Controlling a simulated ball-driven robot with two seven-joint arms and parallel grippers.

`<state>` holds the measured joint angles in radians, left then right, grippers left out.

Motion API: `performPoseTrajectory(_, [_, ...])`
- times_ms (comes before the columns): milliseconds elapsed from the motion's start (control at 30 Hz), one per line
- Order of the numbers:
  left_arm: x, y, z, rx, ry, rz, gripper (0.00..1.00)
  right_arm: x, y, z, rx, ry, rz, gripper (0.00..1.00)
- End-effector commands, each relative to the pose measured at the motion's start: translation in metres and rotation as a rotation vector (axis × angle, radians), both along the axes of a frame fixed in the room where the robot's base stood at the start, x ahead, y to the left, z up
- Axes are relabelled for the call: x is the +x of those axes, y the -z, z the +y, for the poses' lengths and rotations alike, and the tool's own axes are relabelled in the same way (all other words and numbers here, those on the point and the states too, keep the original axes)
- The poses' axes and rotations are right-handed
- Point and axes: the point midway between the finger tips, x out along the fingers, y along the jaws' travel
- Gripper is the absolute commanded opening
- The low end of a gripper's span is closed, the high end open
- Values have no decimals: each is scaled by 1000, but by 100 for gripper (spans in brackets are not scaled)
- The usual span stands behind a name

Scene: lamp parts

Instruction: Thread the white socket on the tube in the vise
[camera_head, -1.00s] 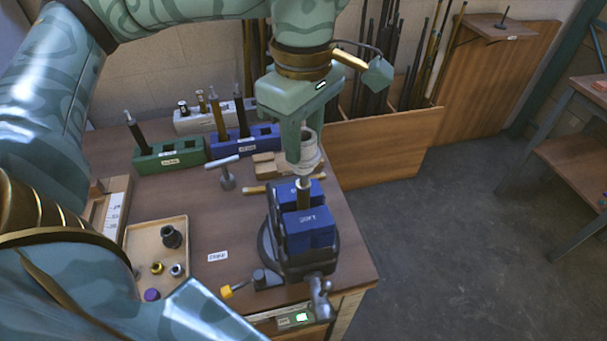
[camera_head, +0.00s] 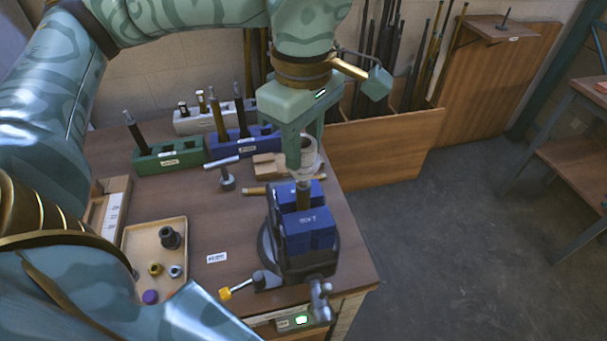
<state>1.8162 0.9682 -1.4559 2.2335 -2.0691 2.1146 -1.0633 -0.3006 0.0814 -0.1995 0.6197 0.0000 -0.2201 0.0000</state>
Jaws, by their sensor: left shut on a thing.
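The white socket (camera_head: 308,158) is held upright in my left gripper (camera_head: 306,153), which is shut on it. The brass tube (camera_head: 302,195) stands upright between the blue jaws of the vise (camera_head: 308,230) at the right front of the bench. The socket sits right above the tube's top end, and its lower rim is at or very near that end. I cannot tell whether the threads are engaged.
A wooden tray (camera_head: 127,262) with a black socket (camera_head: 170,238) and small fittings is at the left. Green (camera_head: 170,161) and blue (camera_head: 262,143) racks holding tubes stand behind. The bench's right edge is close to the vise.

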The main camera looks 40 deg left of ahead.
Motion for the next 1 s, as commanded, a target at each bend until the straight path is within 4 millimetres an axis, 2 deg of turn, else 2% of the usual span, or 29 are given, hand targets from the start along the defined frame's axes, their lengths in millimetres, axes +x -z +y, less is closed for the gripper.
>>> performPoseTrajectory(1000, [0, 6, 0, 0, 0, 0, 9, 0, 2, 3, 3, 1, 0, 0])
